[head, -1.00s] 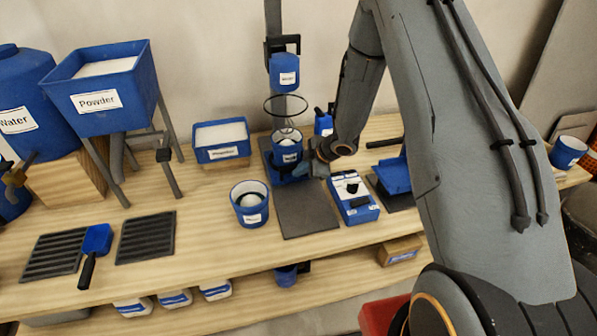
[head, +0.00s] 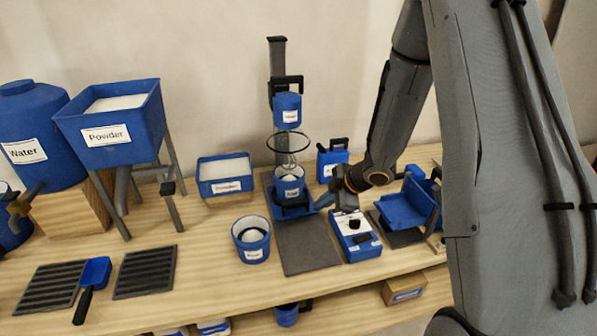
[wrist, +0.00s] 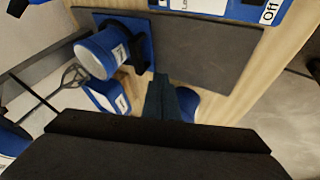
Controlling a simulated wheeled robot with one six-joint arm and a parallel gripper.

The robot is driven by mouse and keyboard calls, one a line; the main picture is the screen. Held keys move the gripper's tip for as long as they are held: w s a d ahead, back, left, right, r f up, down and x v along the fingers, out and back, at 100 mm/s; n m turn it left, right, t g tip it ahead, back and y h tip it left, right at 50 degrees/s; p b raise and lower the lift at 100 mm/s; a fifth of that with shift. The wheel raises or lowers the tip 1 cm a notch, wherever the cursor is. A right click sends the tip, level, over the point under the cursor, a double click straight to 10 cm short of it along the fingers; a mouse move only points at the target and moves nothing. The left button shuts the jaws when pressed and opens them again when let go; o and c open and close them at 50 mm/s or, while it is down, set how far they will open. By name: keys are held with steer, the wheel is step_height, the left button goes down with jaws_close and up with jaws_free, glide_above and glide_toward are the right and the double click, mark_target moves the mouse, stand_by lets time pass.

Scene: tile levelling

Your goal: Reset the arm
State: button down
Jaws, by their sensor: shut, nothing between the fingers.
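My gripper (head: 322,203) is shut and empty, at the right side of the mixer stand, above the bench. Its closed fingers also show in the wrist view (wrist: 168,93). The mixer (head: 287,110) stands upright at the back, with a ring and whisk below its head. A labelled blue cup (head: 290,186) sits in the stand's holder under the whisk, a little left of my fingers. This cup also shows at the upper left of the wrist view (wrist: 98,55). My arm fills the right of the head view and hides part of the bench there.
A control box (head: 353,235) lies just below my gripper, beside a dark mat (head: 304,246). A blue bucket (head: 251,238) stands left of the mat. A blue angled tray (head: 408,206) and a blue jug (head: 332,164) are close to my wrist. The powder hopper (head: 110,125) is at left.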

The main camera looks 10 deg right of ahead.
steer(key=s+d+r+m+h, duration=0.6)
steer(key=r+m, duration=0.3)
steer(key=s+a+r+m+g, duration=0.2)
steer(key=s+m, duration=0.2)
steer(key=s, duration=0.5)
steer(key=s+a+r+m+g, duration=0.3)
steer(key=s+m, duration=0.1)
steer(key=s, duration=0.5)
steer(key=shift+s+m+y, duration=0.3)
steer(key=shift+s+y, duration=0.1)
